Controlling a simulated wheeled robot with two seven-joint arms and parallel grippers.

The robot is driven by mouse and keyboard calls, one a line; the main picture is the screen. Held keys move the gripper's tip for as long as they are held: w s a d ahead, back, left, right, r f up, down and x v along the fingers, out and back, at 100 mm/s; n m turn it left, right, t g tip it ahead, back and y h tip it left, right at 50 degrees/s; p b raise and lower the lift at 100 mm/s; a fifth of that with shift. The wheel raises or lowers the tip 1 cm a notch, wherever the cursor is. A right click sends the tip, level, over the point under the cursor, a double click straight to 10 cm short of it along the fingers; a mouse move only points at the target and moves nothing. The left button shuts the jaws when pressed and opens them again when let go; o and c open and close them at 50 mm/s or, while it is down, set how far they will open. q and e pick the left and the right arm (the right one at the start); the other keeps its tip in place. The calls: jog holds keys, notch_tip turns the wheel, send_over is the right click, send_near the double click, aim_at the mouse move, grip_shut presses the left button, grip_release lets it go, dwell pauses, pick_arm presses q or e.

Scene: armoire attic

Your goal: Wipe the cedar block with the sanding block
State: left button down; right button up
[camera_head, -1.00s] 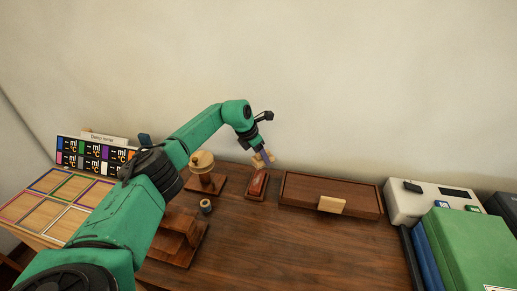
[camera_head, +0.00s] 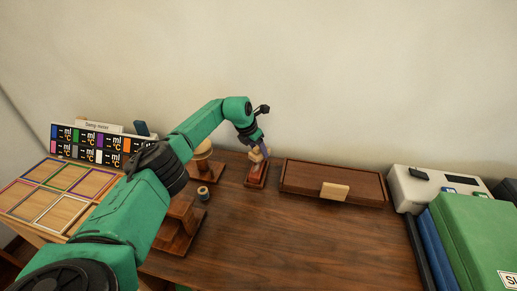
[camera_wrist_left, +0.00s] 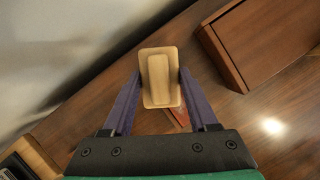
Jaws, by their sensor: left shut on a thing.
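My left gripper (camera_head: 259,153) is shut on a pale wooden sanding block (camera_head: 254,157). In the left wrist view the sanding block (camera_wrist_left: 158,80) sits between the two purple fingers, with a raised ridge facing the camera. The reddish cedar block (camera_head: 255,174) lies on a dark wooden base at the back middle of the desk. The sanding block is over the far end of the cedar block; I cannot tell whether they touch. In the wrist view only a sliver of the reddish block (camera_wrist_left: 180,116) shows, mostly hidden by the sanding block. My right gripper is not in view.
A dark wooden box (camera_head: 310,180) with a pale tag stands just right of the cedar block. A small spool (camera_head: 203,193) and a wooden stand (camera_head: 178,232) are to the left. Green binders (camera_head: 475,240) are at the right. The desk's front middle is clear.

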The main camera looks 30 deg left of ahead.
pick_arm(q)
jog(key=shift+f+b, duration=0.75)
jog(key=shift+f, duration=0.25)
dwell(0.3)
